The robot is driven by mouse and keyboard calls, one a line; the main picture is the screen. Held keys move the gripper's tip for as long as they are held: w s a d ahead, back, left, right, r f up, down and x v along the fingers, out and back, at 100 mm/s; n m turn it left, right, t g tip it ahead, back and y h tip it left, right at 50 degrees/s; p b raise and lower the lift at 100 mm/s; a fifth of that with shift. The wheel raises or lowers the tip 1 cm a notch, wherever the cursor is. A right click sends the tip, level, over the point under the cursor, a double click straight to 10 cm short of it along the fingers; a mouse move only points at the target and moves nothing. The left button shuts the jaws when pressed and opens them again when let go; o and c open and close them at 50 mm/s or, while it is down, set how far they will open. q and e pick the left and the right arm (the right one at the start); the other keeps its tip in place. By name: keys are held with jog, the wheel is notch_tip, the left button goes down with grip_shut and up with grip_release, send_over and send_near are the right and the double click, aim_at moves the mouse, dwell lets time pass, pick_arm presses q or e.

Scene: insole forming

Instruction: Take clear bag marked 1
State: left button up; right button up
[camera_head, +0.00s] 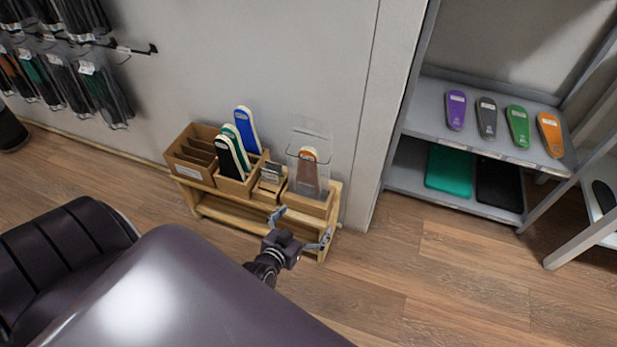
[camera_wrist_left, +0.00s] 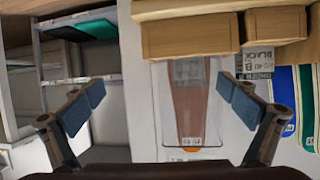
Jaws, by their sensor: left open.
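A clear bag (camera_head: 321,172) with a brown-orange insole inside stands upright in the right-hand wooden holder (camera_head: 309,203) of a small wooden stand against the wall. Its marking is too small to read. My left gripper (camera_head: 303,226) is open and empty in front of that holder, below the bag in the head view. My right gripper is not in view.
Left of the bag are a small card holder (camera_head: 270,177), a box with several insoles (camera_head: 247,130) and a divided wooden box (camera_head: 190,160). A grey shelf (camera_head: 420,118) with coloured insoles stands at right. Packaged goods hang at upper left. Wooden floor (camera_head: 400,285) is clear in front.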

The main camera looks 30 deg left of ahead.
aim_at(305, 164)
pick_arm(q)
jog(key=w+a+r+t+y+b, duration=0.1)
jog(key=a+r, duration=0.1)
jog(key=r, duration=0.2)
jog(key=w+a+r+n+t+y+b, duration=0.1)
jog(key=w+r+b, duration=0.1)
jog(key=r, duration=0.2)
jog(key=w+a+r+t+y+b, duration=0.1)
jog(key=a+r, duration=0.1)
jog(key=r, duration=0.2)
jog(key=shift+w+a+n+t, duration=0.2)
jog(key=shift+a+n+t, duration=0.1)
jog(key=shift+n+t, duration=0.1)
jog(key=shift+w+a+r+b, duration=0.1)
jog(key=shift+w+b, duration=0.2)
jog(key=shift+w, duration=0.1)
jog(key=x, duration=0.3)
jog(key=b+x, duration=0.1)
jog(key=x, duration=0.2)
jog(key=shift+w+f+b, duration=0.25)
jog(key=shift+w+b, duration=0.05)
jog(key=shift+w, duration=0.1)
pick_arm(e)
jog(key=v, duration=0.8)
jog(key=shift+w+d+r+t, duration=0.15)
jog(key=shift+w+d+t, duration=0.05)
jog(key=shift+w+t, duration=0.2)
pick_arm(q)
jog(key=c, duration=1.2)
